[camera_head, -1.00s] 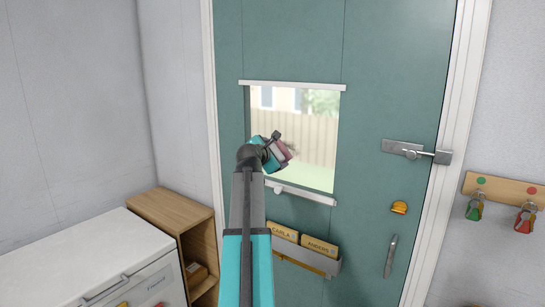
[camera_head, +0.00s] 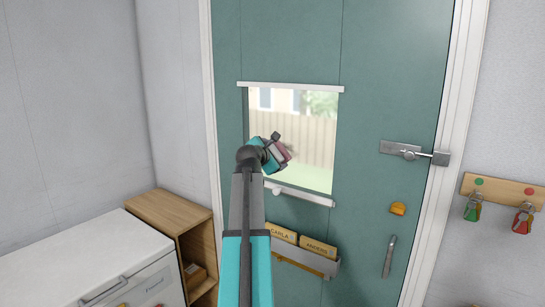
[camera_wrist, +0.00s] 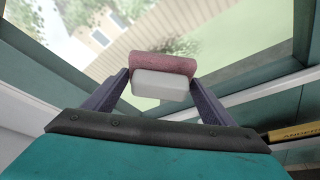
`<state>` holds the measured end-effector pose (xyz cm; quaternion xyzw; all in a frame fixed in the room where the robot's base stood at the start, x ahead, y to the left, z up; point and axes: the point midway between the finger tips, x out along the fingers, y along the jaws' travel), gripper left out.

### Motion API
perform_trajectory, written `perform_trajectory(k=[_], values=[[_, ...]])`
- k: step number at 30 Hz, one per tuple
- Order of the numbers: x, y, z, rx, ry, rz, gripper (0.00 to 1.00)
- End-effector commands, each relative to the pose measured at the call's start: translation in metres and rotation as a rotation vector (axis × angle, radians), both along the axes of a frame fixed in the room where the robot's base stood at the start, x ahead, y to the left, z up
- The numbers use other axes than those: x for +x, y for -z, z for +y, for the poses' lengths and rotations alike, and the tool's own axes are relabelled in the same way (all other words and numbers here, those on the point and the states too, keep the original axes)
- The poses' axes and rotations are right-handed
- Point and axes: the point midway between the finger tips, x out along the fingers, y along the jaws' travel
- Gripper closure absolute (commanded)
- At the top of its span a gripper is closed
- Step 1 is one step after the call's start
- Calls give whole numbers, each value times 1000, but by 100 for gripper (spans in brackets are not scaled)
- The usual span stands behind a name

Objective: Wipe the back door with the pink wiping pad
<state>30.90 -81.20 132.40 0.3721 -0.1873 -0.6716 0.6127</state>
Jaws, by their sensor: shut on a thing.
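The pink wiping pad (camera_wrist: 162,66) has a pink strip on a white block. In the wrist view it sits between the two fingers of my gripper (camera_wrist: 162,88), which is shut on it. In the head view my gripper (camera_head: 281,148) is in front of the window of the back door (camera_head: 390,95), and the pad (camera_head: 284,151) shows small and partly hidden by my wrist. The door is teal and stands in a white frame. I cannot tell whether the pad touches the window pane.
A metal bolt (camera_head: 414,152) and a handle (camera_head: 389,256) are on the door's right side. A holder with labelled folders (camera_head: 305,261) hangs below the window. A wooden shelf (camera_head: 180,225) and white freezer (camera_head: 75,260) stand left. Keys hang on a wooden rack (camera_head: 501,189) at right.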

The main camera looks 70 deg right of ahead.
Motion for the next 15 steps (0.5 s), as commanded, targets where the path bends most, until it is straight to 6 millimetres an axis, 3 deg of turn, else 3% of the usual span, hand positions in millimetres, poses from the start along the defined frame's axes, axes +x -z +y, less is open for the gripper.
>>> perform_trajectory(k=[15], values=[[-2,0,-7,0,0,0,40]])
